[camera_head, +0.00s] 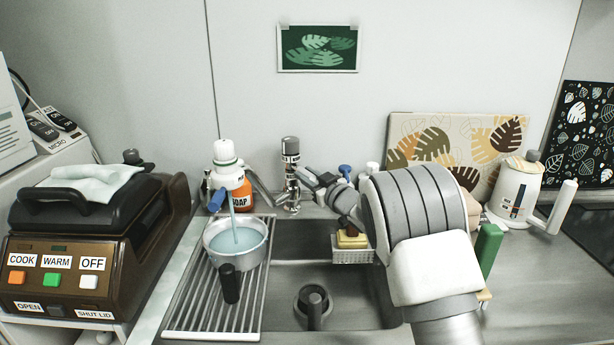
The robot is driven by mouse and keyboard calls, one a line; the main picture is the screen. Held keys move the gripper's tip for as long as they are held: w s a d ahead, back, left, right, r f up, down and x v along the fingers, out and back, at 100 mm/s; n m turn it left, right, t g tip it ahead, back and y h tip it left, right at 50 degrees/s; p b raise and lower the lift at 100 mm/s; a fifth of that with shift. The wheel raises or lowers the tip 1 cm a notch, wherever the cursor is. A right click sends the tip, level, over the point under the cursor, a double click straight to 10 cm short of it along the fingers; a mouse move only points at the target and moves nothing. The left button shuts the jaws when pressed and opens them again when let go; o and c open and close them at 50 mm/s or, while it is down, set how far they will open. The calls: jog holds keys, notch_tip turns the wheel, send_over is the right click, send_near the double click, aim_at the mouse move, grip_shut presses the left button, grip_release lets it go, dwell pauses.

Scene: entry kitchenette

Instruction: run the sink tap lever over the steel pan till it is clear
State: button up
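The steel pan (262,247) stands on the drainer rack at the sink's left, its black handle towards me. It holds pale bluish liquid; whether it is clear I cannot tell. A pale blue stream (234,222) falls into it from the white tap-end unit (228,173), which has a blue part (217,199) low on its left. The grey tap column (291,165) stands behind the sink. My gripper (306,178) reaches in from the right, just beside the column. Its fingers are small and partly overlapped by the tap, so contact and opening are unclear. I cannot single out the lever.
An orange soap bottle (243,195) stands behind the pan. A sponge caddy (352,256) hangs at the sink, below my arm. A brown cooker (95,245) fills the left; a white kettle (516,190) stands right. The sink basin's front is open around the drain piece (314,300).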

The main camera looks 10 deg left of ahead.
grip_shut()
dwell(0.6)
